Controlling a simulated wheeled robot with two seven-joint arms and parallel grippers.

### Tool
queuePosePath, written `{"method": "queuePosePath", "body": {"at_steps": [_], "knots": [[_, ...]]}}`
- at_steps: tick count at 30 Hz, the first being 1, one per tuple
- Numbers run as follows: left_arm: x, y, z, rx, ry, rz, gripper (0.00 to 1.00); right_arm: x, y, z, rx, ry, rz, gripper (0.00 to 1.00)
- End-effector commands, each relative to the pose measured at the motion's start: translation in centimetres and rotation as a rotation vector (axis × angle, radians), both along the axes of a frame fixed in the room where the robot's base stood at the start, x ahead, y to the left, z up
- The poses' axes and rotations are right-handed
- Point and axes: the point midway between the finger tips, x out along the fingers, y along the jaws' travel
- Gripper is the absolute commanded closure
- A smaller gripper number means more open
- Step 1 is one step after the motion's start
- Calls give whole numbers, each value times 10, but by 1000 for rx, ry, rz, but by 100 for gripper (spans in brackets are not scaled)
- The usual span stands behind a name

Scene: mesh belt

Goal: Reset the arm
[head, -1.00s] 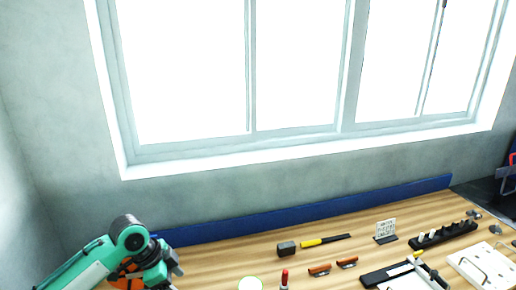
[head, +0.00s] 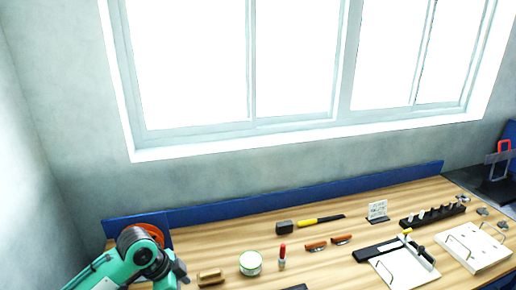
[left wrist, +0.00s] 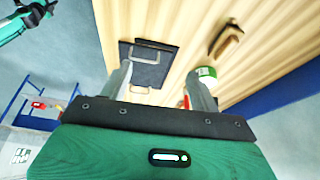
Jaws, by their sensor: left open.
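A dark tray-like item (left wrist: 150,68) and a green-and-white round tin (left wrist: 206,73) show beyond the fingers. A teal arm with a dark end, which looks like my right gripper (left wrist: 42,9), shows at the wrist view's upper left; its jaws are too small to read.
A blue rail (head: 290,200) runs along the back below the window.

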Motion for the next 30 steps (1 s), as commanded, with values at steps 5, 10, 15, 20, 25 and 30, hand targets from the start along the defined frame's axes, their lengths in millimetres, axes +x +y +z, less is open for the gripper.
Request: {"method": "queuePosePath", "body": {"at_steps": [5, 10, 15, 20, 25, 30], "knots": [[-19, -14, -18, -12, -1, 35, 38, 9, 0, 0, 0, -11, 0, 64], [-46, -30, -39, -33, -2, 104, 38, 0, 0, 0, 0, -1, 0, 64], [-82, -41, -62, -56, -1, 234, 38, -7, 0, 0, -1, 7, 0, 64], [-116, -40, -77, -67, 4, 388, 38, -5, 0, 0, 0, 5, 0, 64], [-154, -28, -89, -57, 19, 578, 38, -4, 0, 0, 0, 5, 0, 64], [-192, -6, -97, -22, 35, 770, 38, -3, 1, 0, 0, 3, 0, 64]]}}
